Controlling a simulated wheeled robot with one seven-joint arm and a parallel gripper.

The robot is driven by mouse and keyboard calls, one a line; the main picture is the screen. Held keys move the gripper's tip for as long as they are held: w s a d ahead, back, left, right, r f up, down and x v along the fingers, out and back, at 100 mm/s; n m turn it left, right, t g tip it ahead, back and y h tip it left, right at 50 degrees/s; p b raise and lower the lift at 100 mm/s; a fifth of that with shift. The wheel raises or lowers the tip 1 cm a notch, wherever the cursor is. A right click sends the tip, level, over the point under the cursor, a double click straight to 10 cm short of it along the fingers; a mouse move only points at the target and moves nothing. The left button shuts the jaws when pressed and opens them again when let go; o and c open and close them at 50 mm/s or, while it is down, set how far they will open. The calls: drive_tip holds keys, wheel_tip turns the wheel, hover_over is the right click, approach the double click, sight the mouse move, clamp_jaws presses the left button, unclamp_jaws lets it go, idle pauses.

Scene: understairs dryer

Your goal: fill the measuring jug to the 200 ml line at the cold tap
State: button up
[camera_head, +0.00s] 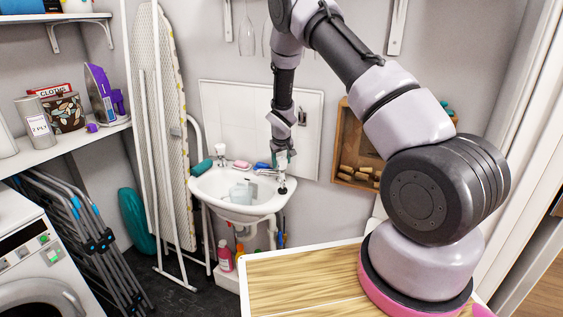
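A small clear, pale container, which looks like the measuring jug (240,193), stands in the basin of the white wall sink (214,187). Its markings and any water level are too small to read. A tap with a blue part (261,166) is at the back right of the sink. My gripper (283,188) points down at the sink's right rim, to the right of the jug and apart from it. It is too small in view to tell whether its fingers are open or shut. The arm partly covers the sink's back right corner.
Pink soap (241,164) and a teal item (202,167) lie on the sink's back edge. An ironing board (163,130) leans left of the sink. Bottles (224,258) stand below it. A wooden worktop (300,285) is in front, and a wooden wall box (357,150) hangs right.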

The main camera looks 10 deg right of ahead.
drive_tip(key=shift+d+n+y, duration=0.1)
drive_tip(key=shift+n+y, duration=0.2)
drive_tip(key=shift+n, duration=1)
drive_tip(key=o, duration=1.1)
drive_tip(key=v, duration=1)
drive_tip(key=shift+s+d+r, duration=0.1)
drive_tip(key=shift+s+r, duration=0.2)
